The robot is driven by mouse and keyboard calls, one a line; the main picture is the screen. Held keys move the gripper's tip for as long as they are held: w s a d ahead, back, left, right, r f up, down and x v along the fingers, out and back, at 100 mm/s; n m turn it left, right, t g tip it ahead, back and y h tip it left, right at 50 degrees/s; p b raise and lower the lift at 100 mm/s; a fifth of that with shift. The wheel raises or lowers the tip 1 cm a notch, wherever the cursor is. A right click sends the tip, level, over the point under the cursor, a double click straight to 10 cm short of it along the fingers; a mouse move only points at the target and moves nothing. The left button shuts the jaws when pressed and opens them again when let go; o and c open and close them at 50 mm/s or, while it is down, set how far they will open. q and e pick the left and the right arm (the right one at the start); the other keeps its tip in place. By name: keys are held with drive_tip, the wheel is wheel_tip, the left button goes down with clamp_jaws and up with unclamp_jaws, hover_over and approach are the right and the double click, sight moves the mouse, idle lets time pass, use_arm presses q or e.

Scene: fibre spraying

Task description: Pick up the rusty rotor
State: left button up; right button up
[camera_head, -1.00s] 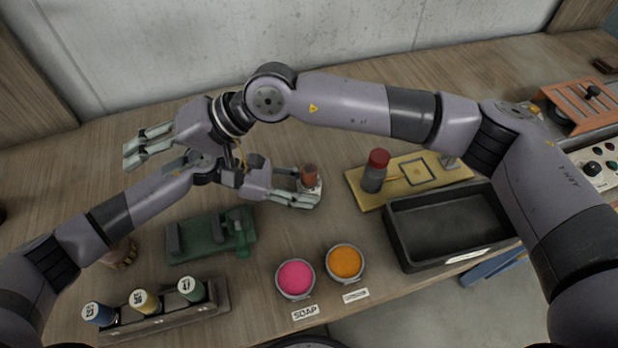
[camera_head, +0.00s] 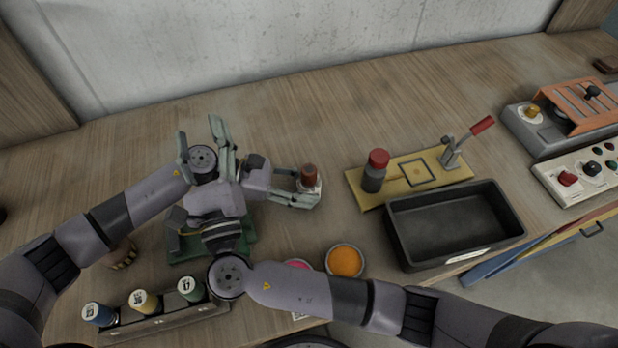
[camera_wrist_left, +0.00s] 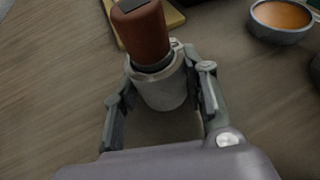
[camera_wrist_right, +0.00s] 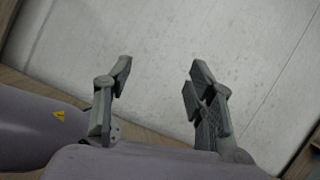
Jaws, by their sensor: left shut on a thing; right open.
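The rusty rotor (camera_head: 309,174) is a small rust-brown cylinder with a dark top, set on a pale metal cylindrical lower part. My left gripper (camera_head: 306,190) is shut around the pale lower part. The left wrist view shows the brown part (camera_wrist_left: 142,34) rising above the fingers (camera_wrist_left: 160,100). I cannot tell whether its bottom touches the bench. My right gripper (camera_head: 207,140) is open and empty, left of the rotor, with its fingers towards the back wall. The right wrist view shows only wall between its fingers (camera_wrist_right: 158,85).
A yellow board (camera_head: 432,181) with a red-capped bottle (camera_head: 376,170) and a lever lies right of the rotor. A black tray (camera_head: 399,249) stands in front of it. An orange cup (camera_head: 344,261) and a spool rack (camera_head: 165,322) are nearer.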

drive_tip(key=s+d+f+m+g+h, duration=0.1)
drive_tip(key=s+d+f+m+h, duration=0.1)
drive_tip(key=d+f+m+h, duration=0.5)
drive_tip(key=m+g+h, duration=0.4)
drive_tip(key=m+h, duration=0.1)
drive_tip(key=h, duration=0.1)
approach(306, 179)
drive_tip(key=shift+w+a+r, duration=0.1)
drive_tip(key=shift+a+r, duration=0.3)
drive_tip(key=shift+r, duration=0.05)
drive_tip(key=shift+d+f, duration=0.15)
drive_tip(key=shift+d, duration=0.15)
drive_tip(key=x, duration=0.6)
drive_tip(key=shift+w+d, duration=0.15)
drive_tip(key=shift+w, duration=0.15)
drive_tip(key=x, duration=0.5)
drive_tip(key=shift+d+f, duration=0.1)
drive_tip(key=shift+f, duration=0.2)
drive_tip(key=shift+c, duration=0.2)
drive_tip(key=shift+s, duration=0.1)
drive_tip(key=shift+c, duration=0.6)
clamp_jaws()
